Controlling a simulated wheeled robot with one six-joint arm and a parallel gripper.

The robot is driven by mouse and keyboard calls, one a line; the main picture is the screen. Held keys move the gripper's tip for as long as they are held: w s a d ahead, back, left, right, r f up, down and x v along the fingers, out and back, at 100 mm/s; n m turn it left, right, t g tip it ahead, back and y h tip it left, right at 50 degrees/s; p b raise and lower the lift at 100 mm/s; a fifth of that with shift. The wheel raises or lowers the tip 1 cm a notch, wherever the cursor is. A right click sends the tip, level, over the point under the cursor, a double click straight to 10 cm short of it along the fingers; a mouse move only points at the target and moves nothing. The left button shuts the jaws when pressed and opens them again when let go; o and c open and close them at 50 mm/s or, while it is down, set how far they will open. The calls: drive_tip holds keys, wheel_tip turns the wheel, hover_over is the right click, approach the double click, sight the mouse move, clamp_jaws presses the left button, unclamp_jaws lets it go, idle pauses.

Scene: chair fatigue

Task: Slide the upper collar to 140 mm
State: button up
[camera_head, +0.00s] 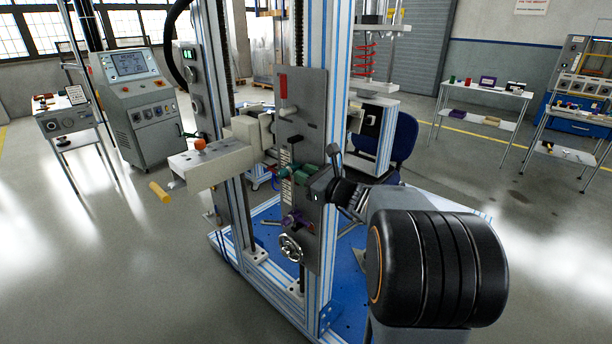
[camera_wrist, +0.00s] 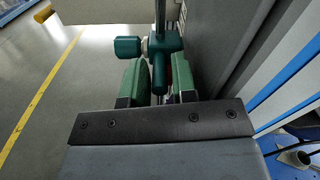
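The upper collar (camera_head: 287,173) is green and sits on a vertical rod in front of the grey panel, beside a white scale strip (camera_head: 286,190). In the wrist view the green collar (camera_wrist: 159,45) shows with a side knob and a stub pointing toward me. My gripper (camera_head: 309,172) is at the collar from the right. In the wrist view its two green-padded fingers (camera_wrist: 158,76) stand on either side of the stub, with narrow gaps showing, so it looks open around it. A purple lower collar (camera_head: 294,219) sits further down. The scale's numbers are too small to read.
A handwheel (camera_head: 291,248) is below the collars, and a red handle (camera_head: 283,86) is above on the panel (camera_head: 310,120). A beige arm block (camera_head: 215,165) juts left. Blue-edged frame posts (camera_head: 336,130) stand close behind.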

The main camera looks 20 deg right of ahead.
drive_tip(key=shift+s, duration=0.1)
drive_tip(key=v, duration=1.3)
drive_tip(key=shift+s+p, duration=0.3)
drive_tip(key=shift+p, duration=0.05)
drive_tip(key=shift+d, duration=0.15)
drive_tip(key=s+a+f+n+g+h+p, duration=0.2)
drive_tip(key=s+a+f+n+g+p, duration=0.45)
drive_tip(key=n+g, duration=0.65)
drive_tip(key=s+a+r+n+h+p, duration=0.1)
drive_tip(key=a+r+n+p, duration=0.3)
drive_tip(key=n, duration=0.4)
drive_tip(key=s+a+r+n+h+p, duration=0.2)
drive_tip(key=a+r+n+p, duration=0.3)
drive_tip(key=n, duration=0.3)
drive_tip(key=shift+s+a+r+n+h, duration=0.35)
drive_tip(key=shift+a+r+h, duration=0.15)
drive_tip(key=shift+r+h, duration=0.4)
